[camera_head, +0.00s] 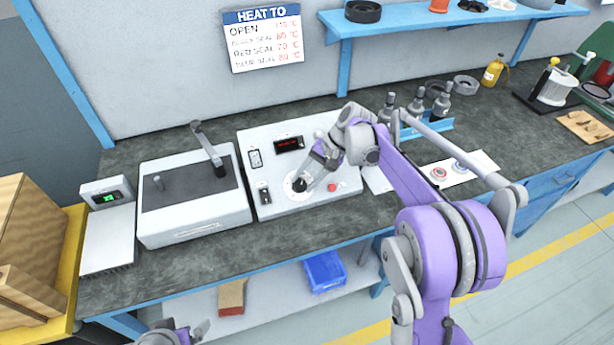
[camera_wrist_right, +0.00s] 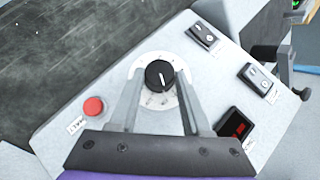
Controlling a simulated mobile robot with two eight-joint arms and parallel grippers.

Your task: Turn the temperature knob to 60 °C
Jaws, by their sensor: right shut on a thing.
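The temperature knob (camera_wrist_right: 159,75) is black with a white pointer line and sits on a round white dial (camera_wrist_right: 155,98) on the light grey control box. In the right wrist view the two fingers of my right gripper (camera_wrist_right: 160,82) stand on either side of the knob, closed on it. In the head view the knob (camera_head: 299,185) shows at the tip of my right gripper (camera_head: 303,181). The dial's figures are too small to read. A dark display with red digits (camera_head: 289,144) is on the box; its digits are unreadable. My left gripper (camera_head: 182,334) is partly visible at the bottom edge.
The control box (camera_head: 262,137) also bears a red button (camera_head: 332,187) and rocker switches (camera_head: 255,158). A grey machine with a lever (camera_head: 205,145) stands left of it. A wall sign (camera_head: 262,38) lists heat temperatures. Nozzles stand on a blue rack (camera_head: 430,126) to the right.

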